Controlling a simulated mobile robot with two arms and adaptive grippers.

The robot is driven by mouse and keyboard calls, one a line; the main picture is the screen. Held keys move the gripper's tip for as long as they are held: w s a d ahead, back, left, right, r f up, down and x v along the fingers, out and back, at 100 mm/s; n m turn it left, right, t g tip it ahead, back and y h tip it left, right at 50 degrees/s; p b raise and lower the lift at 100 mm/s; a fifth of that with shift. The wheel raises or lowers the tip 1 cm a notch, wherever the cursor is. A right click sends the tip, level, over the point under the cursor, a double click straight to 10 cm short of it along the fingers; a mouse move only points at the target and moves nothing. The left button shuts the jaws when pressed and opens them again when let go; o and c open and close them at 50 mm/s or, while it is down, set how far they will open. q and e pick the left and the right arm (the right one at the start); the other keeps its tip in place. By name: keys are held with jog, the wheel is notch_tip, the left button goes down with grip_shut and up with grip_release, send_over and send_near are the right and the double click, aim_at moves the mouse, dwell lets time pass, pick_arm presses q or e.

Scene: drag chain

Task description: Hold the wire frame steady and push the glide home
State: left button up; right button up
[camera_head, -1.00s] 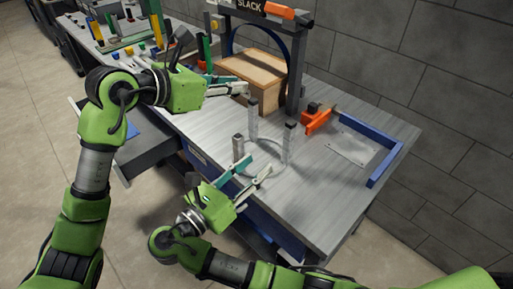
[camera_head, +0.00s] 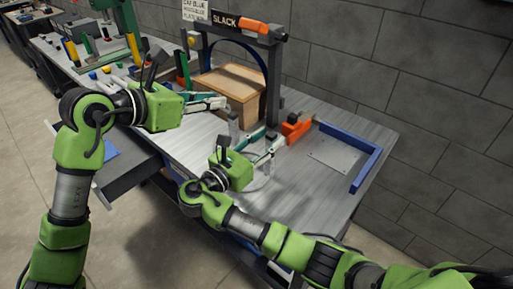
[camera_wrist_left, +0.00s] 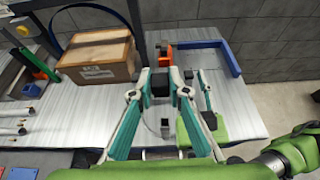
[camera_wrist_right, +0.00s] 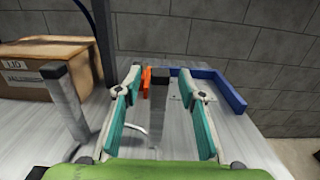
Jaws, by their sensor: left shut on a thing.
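The wire frame stands upside down on the table, its posts upright and a curved wire low between them. Its near-left post (camera_wrist_right: 66,110) is large in the right wrist view. My left gripper (camera_head: 226,103) is shut on a dark-topped post of the wire frame (camera_wrist_left: 160,88). My right gripper (camera_head: 276,141) is open, its fingers either side of another post with a black top (camera_wrist_right: 157,78), probably the glide. I cannot tell whether the fingers touch it or how far the glide is seated. The right forearm and hand hide part of the frame in the head view.
A cardboard box (camera_head: 232,88) sits behind, under a dark gantry (camera_head: 272,75) with a "SLACK" sign. An orange fixture (camera_head: 297,127) and blue angled rail (camera_head: 366,165) are at right. The table's front right (camera_head: 310,195) is clear.

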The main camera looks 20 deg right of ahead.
jog(key=shift+w+d, duration=0.25)
jog(key=shift+d, duration=0.15)
grip_shut()
grip_release()
